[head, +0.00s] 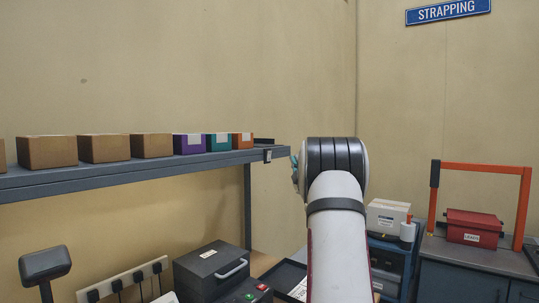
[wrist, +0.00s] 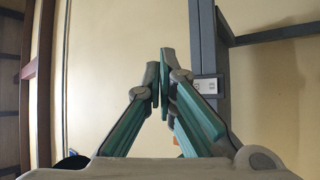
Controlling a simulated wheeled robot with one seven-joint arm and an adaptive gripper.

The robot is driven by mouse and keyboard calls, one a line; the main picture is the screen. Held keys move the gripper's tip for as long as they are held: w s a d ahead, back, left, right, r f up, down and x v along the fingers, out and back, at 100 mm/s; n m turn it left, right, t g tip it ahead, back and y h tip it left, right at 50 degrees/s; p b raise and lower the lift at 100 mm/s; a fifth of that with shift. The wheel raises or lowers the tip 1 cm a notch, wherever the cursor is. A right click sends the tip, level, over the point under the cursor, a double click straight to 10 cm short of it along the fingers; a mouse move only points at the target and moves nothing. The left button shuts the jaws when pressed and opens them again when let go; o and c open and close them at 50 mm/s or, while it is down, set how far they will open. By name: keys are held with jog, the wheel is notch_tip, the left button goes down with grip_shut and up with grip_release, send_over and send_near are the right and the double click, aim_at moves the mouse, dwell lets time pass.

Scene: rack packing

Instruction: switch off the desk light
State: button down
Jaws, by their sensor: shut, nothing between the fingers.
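My gripper (wrist: 160,75) is shut and empty, its teal-lined fingers meeting at the tips in the wrist view. In the head view only a bit of its teal (head: 295,168) shows beside my arm; the rest is hidden. A small pale switch plate (wrist: 205,88) sits on the dark grey beam, just right of the fingertips in the wrist view and apart from them. A small fitting at the shelf's right end (head: 267,156) in the head view looks like the same plate. Its on or off position is too small to tell. No lit lamp is clearly visible.
The grey shelf (head: 150,174) carries several brown and coloured boxes. Below are a dark-headed stand (head: 45,264), a socket strip (head: 122,281) and a black case (head: 212,270). A red box (head: 474,227) stands on the right bench, by an orange frame (head: 523,205).

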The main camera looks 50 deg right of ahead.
aim_at(269, 156)
jog(key=shift+s+d+f, duration=0.15)
jog(key=shift+s+d, duration=0.25)
jog(key=w+r+b, duration=0.1)
jog(key=w+b, duration=0.2)
jog(key=w, duration=0.5)
jog(key=shift+w, duration=0.4)
jog(key=shift+w+r+b, duration=0.15)
jog(key=shift+w+b, duration=0.55)
jog(key=shift+b, duration=0.45)
dwell(1.7)
jog(key=shift+s, duration=0.1)
jog(key=shift+s, duration=0.65)
